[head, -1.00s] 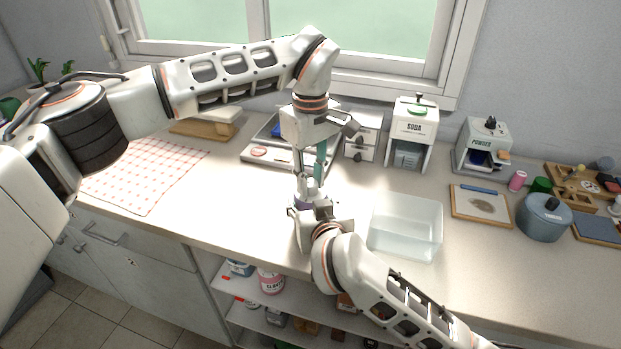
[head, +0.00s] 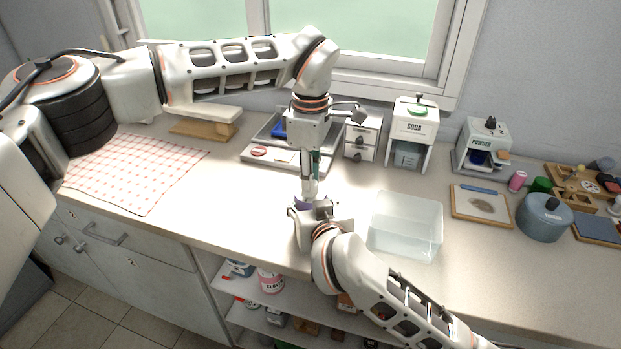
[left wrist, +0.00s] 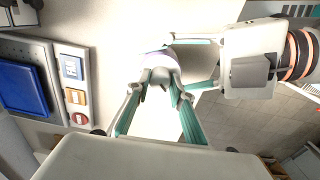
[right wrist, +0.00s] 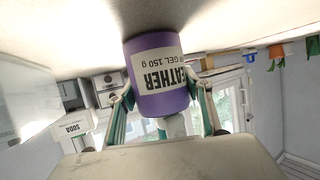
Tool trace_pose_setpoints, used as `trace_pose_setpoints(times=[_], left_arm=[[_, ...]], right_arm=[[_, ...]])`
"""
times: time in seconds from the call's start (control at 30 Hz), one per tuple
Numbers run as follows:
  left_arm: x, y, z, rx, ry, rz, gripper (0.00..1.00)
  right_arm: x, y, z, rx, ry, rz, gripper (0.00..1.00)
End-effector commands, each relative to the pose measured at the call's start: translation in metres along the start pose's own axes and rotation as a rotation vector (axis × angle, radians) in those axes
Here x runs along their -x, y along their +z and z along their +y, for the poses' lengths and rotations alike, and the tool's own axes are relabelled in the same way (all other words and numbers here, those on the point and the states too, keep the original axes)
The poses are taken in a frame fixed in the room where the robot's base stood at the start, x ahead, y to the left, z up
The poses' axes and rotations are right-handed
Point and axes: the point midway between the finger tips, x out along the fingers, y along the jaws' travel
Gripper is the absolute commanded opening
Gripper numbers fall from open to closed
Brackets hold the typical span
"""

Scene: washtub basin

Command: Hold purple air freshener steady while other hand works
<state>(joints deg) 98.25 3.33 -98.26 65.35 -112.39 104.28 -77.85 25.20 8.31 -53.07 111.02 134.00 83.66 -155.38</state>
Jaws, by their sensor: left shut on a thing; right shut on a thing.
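The purple air freshener (right wrist: 158,95) stands upright on the counter, its label upside down in the right wrist view. In the head view only a sliver of its purple side (head: 300,203) shows. My right gripper (head: 312,209) reaches in low from the front and is shut around its body. My left gripper (head: 309,192) points straight down from above and is shut on its whitish top (left wrist: 160,66). In the left wrist view the left fingers lie on both sides of that top, with the right gripper (left wrist: 200,62) just beyond. The exact finger contact is partly hidden.
A clear empty tub (head: 405,226) stands just right of my right gripper. A tray (head: 268,158) lies behind, with a soda dispenser (head: 413,130) and powder dispenser (head: 482,145) farther right. A checked cloth (head: 135,172) lies left. The counter's front edge is close to the grippers.

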Motion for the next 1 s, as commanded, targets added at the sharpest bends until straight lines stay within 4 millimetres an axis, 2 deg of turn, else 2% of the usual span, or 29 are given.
trace_pose_setpoints(times=[0.6,1.0], left_arm=[[-0.0004,0.0003,-0.0008,0.549,0.003,0.005,0.01],[-0.0007,0.0003,-0.0011,0.734,0.003,0.006,0.01]], right_arm=[[-0.0008,0.0007,0.0017,-0.001,0.004,-0.002,0.22],[-0.0008,0.0005,0.0019,-0.001,0.004,-0.001,0.22]])
